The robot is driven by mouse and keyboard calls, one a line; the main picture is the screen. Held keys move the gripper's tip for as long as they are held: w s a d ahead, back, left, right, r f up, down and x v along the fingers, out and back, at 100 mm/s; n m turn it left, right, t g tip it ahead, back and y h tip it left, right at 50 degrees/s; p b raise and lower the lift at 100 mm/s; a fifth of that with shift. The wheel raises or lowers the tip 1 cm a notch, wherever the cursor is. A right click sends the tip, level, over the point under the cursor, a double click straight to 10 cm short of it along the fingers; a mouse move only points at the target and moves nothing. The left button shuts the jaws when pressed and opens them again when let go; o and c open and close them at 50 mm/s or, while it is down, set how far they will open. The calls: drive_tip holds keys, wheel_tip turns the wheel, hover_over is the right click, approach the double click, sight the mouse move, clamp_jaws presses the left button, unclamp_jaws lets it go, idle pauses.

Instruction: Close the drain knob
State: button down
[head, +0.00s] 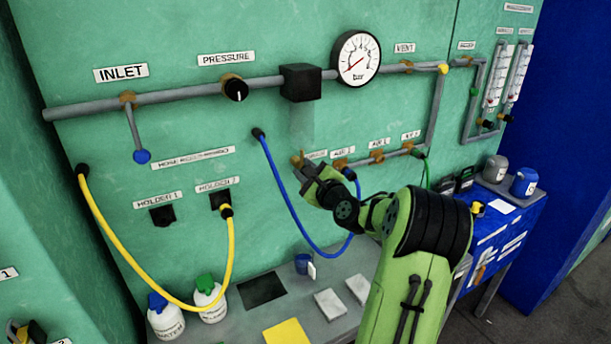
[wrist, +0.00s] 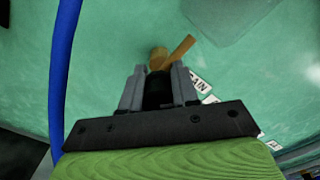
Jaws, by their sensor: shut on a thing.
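The drain knob (head: 298,158) is a small brass fitting with a handle, at the left end of the lower pipe row on the green panel. In the wrist view the drain knob (wrist: 178,52) shows a handle slanting up to the right, beside a round brass part. A label reading "AIN" (wrist: 200,82) is partly covered by my right finger. My gripper (head: 307,172) is at the knob, and in the wrist view my gripper (wrist: 159,70) has its two fingers on either side of the brass piece, shut on it. The exact contact is partly hidden.
A blue hose (head: 284,196) loops just left of and below my gripper; it also runs down the left of the wrist view (wrist: 62,70). A pressure gauge (head: 355,58) and black block (head: 301,82) sit above. A grey bench (head: 240,318) with bottles stands below.

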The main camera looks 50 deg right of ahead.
drive_tip(key=shift+f+n+b, duration=0.1)
drive_tip(key=shift+n+b, duration=2.85)
drive_tip(key=shift+n, duration=1.25)
drive_tip(key=c, duration=0.8)
unclamp_jaws()
drive_tip(key=shift+c, duration=0.2)
drive_tip(key=b+v, duration=0.2)
drive_tip(key=v, duration=1.3)
drive_tip(key=shift+s, duration=0.35)
